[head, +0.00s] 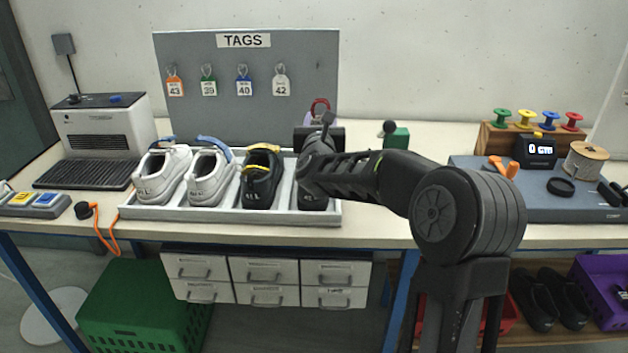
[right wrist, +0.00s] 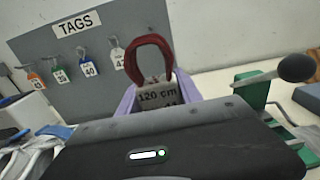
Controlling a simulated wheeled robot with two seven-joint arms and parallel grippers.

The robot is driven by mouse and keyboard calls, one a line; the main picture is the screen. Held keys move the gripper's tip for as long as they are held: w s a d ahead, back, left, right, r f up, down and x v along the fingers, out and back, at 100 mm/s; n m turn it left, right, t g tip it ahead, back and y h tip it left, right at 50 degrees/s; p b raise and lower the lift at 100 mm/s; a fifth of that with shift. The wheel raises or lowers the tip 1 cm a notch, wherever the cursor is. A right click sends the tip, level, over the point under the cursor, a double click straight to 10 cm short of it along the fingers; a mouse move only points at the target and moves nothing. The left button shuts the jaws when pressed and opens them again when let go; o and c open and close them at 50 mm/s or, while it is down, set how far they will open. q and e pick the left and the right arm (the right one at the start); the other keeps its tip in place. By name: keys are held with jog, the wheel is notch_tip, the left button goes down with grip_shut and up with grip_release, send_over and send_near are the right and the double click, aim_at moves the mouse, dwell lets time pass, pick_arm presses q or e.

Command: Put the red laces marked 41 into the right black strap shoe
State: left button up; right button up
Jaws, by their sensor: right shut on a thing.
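The red laces (right wrist: 150,58) form an upright loop in a grey band marked 120 cm; a number below is mostly cut off. They also show in the head view (head: 319,105). My right gripper (right wrist: 158,96) is shut on this bundle, its lilac fingers on either side. It holds the laces above the back of the shoe tray (head: 230,214), behind the right black strap shoe (head: 313,201). That shoe is largely hidden by my right arm, and its inside cannot be seen. The left black strap shoe (head: 260,188) has yellow laces on it. My left gripper is not in view.
The tags board (head: 200,110) rises behind.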

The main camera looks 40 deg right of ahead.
jog(key=shift+f+b, duration=0.35)
jog(key=shift+f, duration=1.05)
jog(key=o, duration=1.4)
jog(key=b+v, duration=0.2)
jog(key=v, duration=0.6)
jog(key=shift+w, duration=0.1)
